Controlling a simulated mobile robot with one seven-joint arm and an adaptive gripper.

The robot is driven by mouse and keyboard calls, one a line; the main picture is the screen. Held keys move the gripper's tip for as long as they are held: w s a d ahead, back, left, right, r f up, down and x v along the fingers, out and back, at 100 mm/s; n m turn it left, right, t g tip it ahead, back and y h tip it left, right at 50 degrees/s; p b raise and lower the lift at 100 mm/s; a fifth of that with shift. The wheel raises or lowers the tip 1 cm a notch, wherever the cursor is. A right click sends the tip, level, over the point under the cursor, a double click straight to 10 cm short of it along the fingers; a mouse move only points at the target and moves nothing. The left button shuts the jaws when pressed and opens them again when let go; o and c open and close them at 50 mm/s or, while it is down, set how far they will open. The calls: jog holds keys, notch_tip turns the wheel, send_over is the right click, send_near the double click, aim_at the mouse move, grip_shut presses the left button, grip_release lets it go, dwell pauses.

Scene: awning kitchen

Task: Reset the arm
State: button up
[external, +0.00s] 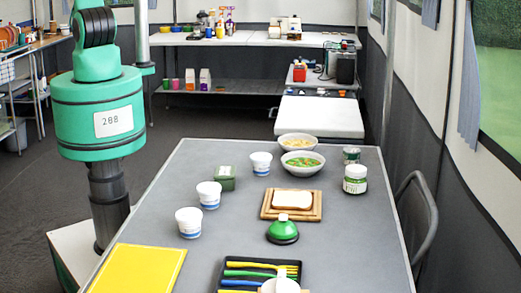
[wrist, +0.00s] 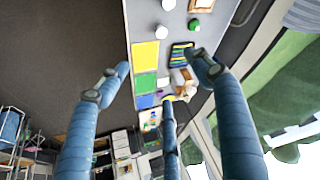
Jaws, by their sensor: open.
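My gripper (wrist: 158,66) shows in the wrist view with its blue fingers spread wide apart. It is open and nothing is between the fingers. It hangs high above the grey table (wrist: 143,14), apart from everything on it. In the external view, my green arm stands at the left side of the table (external: 170,215), and the gripper is out of that picture.
On the table stand white cups (external: 189,222), bowls (external: 302,163), a green jar (external: 355,179), bread (external: 293,200) on a board, a green dome (external: 282,231), a cutlery tray (external: 228,277) and a yellow mat (external: 140,270). A chair (external: 428,220) is at the right.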

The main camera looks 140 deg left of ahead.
jog(key=shift+f, duration=0.1)
notch_tip(320, 180, down, 3)
jog(key=b, duration=0.3)
dwell(0.3)
